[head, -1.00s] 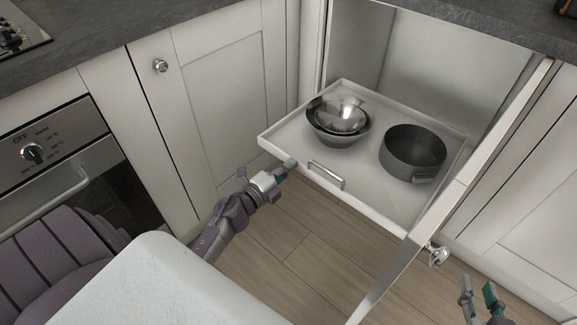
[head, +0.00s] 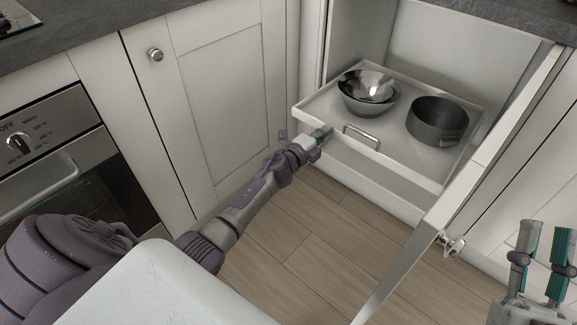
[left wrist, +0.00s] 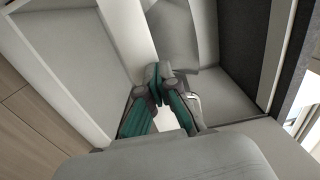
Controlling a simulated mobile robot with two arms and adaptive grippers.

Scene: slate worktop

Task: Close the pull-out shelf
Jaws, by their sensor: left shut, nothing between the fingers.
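The white pull-out shelf (head: 400,159) sticks a little way out of the open cabinet. It carries a shiny metal bowl stack (head: 369,92) and a dark grey pot (head: 437,121). Its metal handle (head: 362,137) is on the front face. My left gripper (head: 326,132) is shut and empty, with its tips against or very close to the shelf front, left of the handle; exact contact is hard to tell. Its closed fingers (left wrist: 161,82) also show in the left wrist view. My right gripper (head: 546,228) is open and empty at the lower right, away from the shelf.
A closed cabinet door (head: 222,95) and an oven (head: 70,165) are at the left. The wooden floor (head: 290,235) below the shelf is clear.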

